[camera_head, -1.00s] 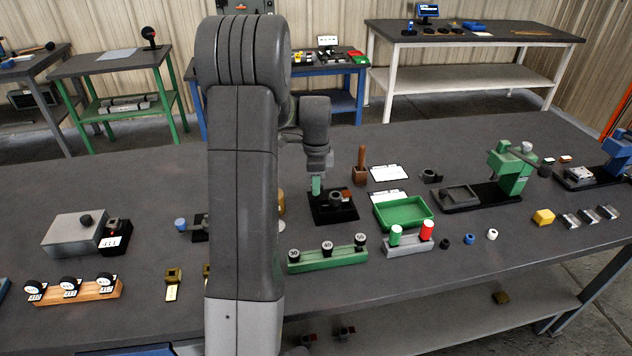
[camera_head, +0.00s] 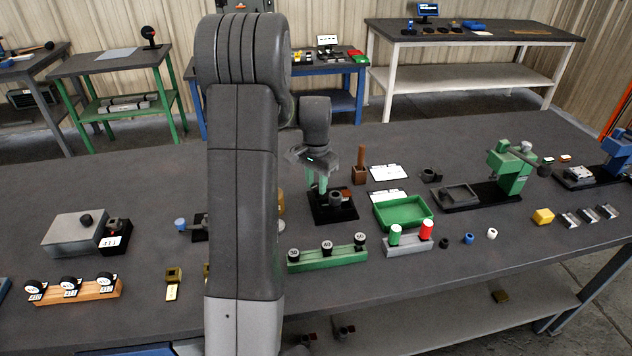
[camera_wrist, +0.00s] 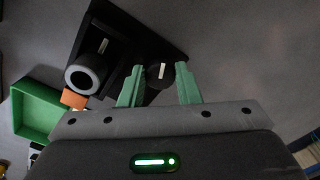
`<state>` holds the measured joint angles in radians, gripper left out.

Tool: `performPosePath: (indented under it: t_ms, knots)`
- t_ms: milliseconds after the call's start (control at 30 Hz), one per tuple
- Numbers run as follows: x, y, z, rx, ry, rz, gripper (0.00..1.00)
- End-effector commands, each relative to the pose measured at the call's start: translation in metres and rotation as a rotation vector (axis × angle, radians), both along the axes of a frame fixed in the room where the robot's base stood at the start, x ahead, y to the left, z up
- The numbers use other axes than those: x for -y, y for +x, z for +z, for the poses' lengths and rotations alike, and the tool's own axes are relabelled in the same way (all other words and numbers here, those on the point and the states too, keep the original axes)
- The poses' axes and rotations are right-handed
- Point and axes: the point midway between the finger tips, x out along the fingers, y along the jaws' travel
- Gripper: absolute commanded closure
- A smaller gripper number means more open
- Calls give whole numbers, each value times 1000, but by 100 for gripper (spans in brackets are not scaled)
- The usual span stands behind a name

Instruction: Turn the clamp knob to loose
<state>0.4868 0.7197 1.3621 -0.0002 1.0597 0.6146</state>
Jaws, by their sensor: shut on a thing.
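The clamp knob (camera_wrist: 155,76) is a dark round knob with a white line on top, at the edge of a black fixture (camera_wrist: 120,20) in the wrist view. The line runs nearly up and down in that view. My gripper (camera_wrist: 160,84) has its two green fingers on either side of the knob, shut on it. In the head view my gripper (camera_head: 317,188) is low over the same black fixture (camera_head: 345,215), and the knob is hidden there. A grey-rimmed round socket (camera_wrist: 82,79) sits on the fixture beside the knob, near a white mark.
A green tray (camera_head: 428,222) stands right of the fixture. A wooden-handled tool (camera_head: 361,160) stands behind it. A green block with several dials (camera_head: 328,261) lies in front. An orange block (camera_wrist: 72,99) sits at the fixture's edge. Bare table lies right of the fixture in the wrist view.

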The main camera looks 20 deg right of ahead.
Motion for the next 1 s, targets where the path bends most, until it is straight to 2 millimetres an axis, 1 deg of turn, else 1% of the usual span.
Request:
performPosePath:
  t_ms: [700, 1000]
  knots:
    - [2, -2, 0, 0, 0, 679, 93]
    - [3, -2, 0, 0, 1, 929, 93]
